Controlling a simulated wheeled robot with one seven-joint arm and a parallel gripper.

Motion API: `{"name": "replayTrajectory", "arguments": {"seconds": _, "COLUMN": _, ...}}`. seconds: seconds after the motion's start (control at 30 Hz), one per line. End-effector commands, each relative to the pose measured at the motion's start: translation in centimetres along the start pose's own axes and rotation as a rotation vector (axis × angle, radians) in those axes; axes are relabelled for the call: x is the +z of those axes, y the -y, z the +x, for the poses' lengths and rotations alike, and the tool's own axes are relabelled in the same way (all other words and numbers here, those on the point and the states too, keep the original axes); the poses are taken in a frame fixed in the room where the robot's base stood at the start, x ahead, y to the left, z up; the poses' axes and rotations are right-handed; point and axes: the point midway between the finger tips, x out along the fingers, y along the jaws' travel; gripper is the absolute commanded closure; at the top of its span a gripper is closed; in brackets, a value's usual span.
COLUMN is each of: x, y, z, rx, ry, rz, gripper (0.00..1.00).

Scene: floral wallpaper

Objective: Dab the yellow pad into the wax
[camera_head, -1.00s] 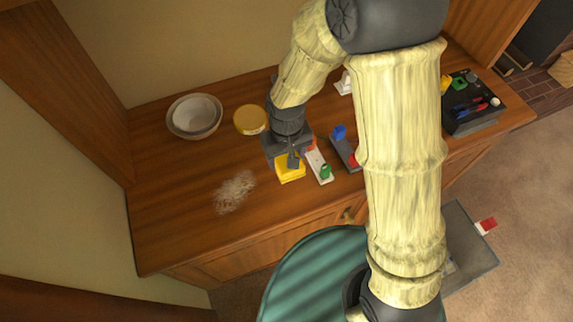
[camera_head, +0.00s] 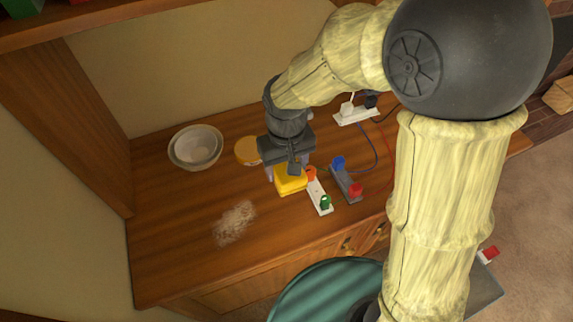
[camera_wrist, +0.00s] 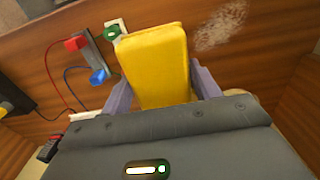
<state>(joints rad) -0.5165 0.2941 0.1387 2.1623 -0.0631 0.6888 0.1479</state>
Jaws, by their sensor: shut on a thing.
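The yellow pad (camera_head: 290,181) is a thick block held in my gripper (camera_head: 287,172), which is shut on it over the wooden counter. In the wrist view the pad (camera_wrist: 157,65) stands between the two purple-grey fingers of my gripper (camera_wrist: 160,85). A round tin with a yellow-orange top (camera_head: 247,151), which looks like the wax, sits on the counter behind and left of the pad. My gripper partly covers its right side. The pad and the tin are apart. I cannot tell how high the pad is above the counter.
Stacked bowls (camera_head: 196,147) stand at the back left. A pale scuffed or dusty patch (camera_head: 234,223) marks the counter's front left. Right of the pad are a white strip with a green part (camera_head: 319,195), a grey block with blue and red terminals (camera_head: 346,181), wires and a power strip (camera_head: 356,114).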

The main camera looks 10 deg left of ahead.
Motion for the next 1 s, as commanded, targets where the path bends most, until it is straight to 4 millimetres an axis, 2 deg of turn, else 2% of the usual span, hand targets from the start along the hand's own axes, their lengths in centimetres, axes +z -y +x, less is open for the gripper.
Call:
{"name": "replayTrajectory", "arguments": {"seconds": 0.03, "x": 0.0, "y": 0.0, "z": 0.0, "rx": 0.000, "ry": 0.000, "rz": 0.000, "gripper": 0.63}}
{"name": "replayTrajectory", "arguments": {"seconds": 0.07, "x": 0.0, "y": 0.0, "z": 0.0, "rx": 0.000, "ry": 0.000, "rz": 0.000, "gripper": 0.42}}
{"name": "replayTrajectory", "arguments": {"seconds": 0.13, "x": 0.0, "y": 0.0, "z": 0.0, "rx": 0.000, "ry": 0.000, "rz": 0.000, "gripper": 0.56}}
{"name": "replayTrajectory", "arguments": {"seconds": 0.33, "x": -0.2, "y": -0.3, "z": -0.2, "rx": -0.001, "ry": 0.001, "rz": 0.009, "gripper": 0.57}}
{"name": "replayTrajectory", "arguments": {"seconds": 0.47, "x": -0.9, "y": -1.6, "z": -0.9, "rx": -0.004, "ry": 0.003, "rz": 0.040, "gripper": 0.57}}
{"name": "replayTrajectory", "arguments": {"seconds": 0.57, "x": -1.8, "y": -3.3, "z": -1.4, "rx": -0.008, "ry": 0.004, "rz": 0.081, "gripper": 0.57}}
{"name": "replayTrajectory", "arguments": {"seconds": 0.8, "x": -3.4, "y": -8.6, "z": -1.8, "rx": -0.016, "ry": 0.004, "rz": 0.198, "gripper": 0.57}}
{"name": "replayTrajectory", "arguments": {"seconds": 1.0, "x": -3.7, "y": -13.3, "z": -1.8, "rx": -0.017, "ry": 0.003, "rz": 0.294, "gripper": 0.57}}
